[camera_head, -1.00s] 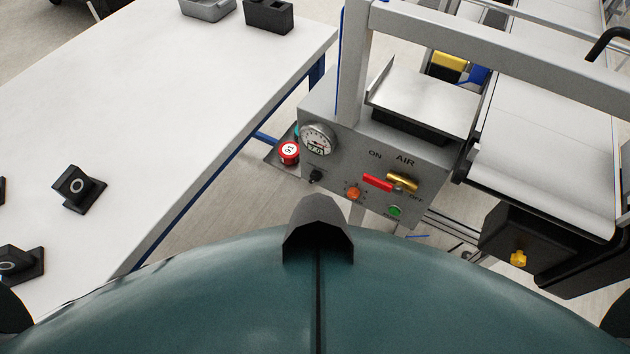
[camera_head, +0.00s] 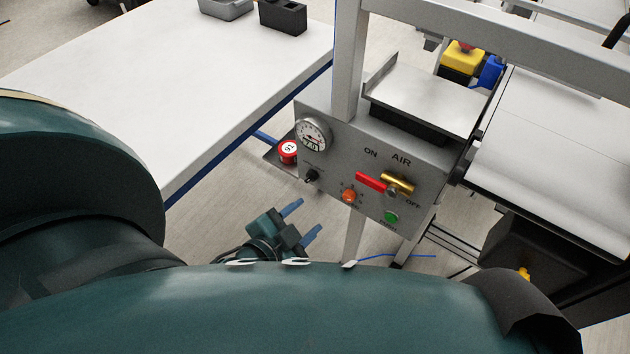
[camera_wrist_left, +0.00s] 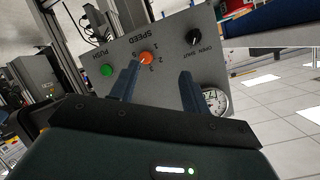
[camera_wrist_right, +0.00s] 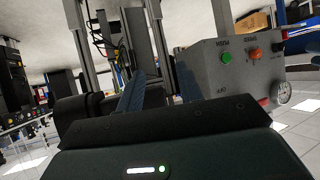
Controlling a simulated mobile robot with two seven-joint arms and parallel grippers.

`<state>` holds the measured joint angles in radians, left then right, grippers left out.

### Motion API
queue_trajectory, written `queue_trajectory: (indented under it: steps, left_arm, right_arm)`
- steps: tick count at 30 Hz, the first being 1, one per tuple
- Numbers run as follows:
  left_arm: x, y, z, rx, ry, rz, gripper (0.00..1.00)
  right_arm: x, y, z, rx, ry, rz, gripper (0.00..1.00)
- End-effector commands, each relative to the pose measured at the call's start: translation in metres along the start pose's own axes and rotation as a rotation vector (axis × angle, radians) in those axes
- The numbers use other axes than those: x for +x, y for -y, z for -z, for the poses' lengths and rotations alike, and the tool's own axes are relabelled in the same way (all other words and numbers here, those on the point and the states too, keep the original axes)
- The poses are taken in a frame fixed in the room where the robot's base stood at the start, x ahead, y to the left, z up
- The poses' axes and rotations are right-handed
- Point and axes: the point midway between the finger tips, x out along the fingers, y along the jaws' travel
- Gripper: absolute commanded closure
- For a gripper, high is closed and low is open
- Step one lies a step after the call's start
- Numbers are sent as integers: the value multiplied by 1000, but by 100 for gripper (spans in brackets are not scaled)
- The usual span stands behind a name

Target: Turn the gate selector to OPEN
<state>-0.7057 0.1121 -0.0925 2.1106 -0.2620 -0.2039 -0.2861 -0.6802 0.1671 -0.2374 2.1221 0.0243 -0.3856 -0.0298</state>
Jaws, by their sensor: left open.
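The gate selector (camera_head: 311,175) is a small black knob at the lower left of the grey control panel (camera_head: 328,177). It also shows in the left wrist view (camera_wrist_left: 193,37), beside upside-down OPEN and SHUT lettering; I cannot tell which way it points. My left gripper (camera_head: 303,220) is open and empty, below and left of the panel, apart from the knob. In the left wrist view its blue fingers stand apart, with the knob beyond and above the right finger. My right gripper (camera_wrist_right: 161,82) is open and empty in the right wrist view; the head view does not show it.
The panel also carries a gauge (camera_head: 313,134), an orange speed knob (camera_head: 348,196), a green button (camera_head: 391,217) and a red-handled air valve (camera_head: 371,179). A red round object (camera_head: 288,152) sits beside the panel. A white table (camera_head: 200,90) is left, a conveyor (camera_head: 560,150) right.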

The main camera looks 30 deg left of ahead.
Motion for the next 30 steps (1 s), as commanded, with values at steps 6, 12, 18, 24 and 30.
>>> queue_trajectory:
  steps: [6,12,18,24,30]
  left_arm:
    - [3,36,-41,695,-78,267,53]
    - [-10,42,-68,1504,-68,434,53]
    - [-19,33,-85,1986,-53,453,53]
    - [-14,34,-81,2087,-55,452,53]
    - [17,41,-66,2083,-58,455,53]
  right_arm:
    - [24,3,-37,-19,-77,14,64]
    - [36,7,-56,-37,-158,28,64]
    - [37,10,-60,-46,-202,35,64]
    - [31,9,-53,-40,-212,33,64]
    - [19,6,-41,-8,-224,23,64]
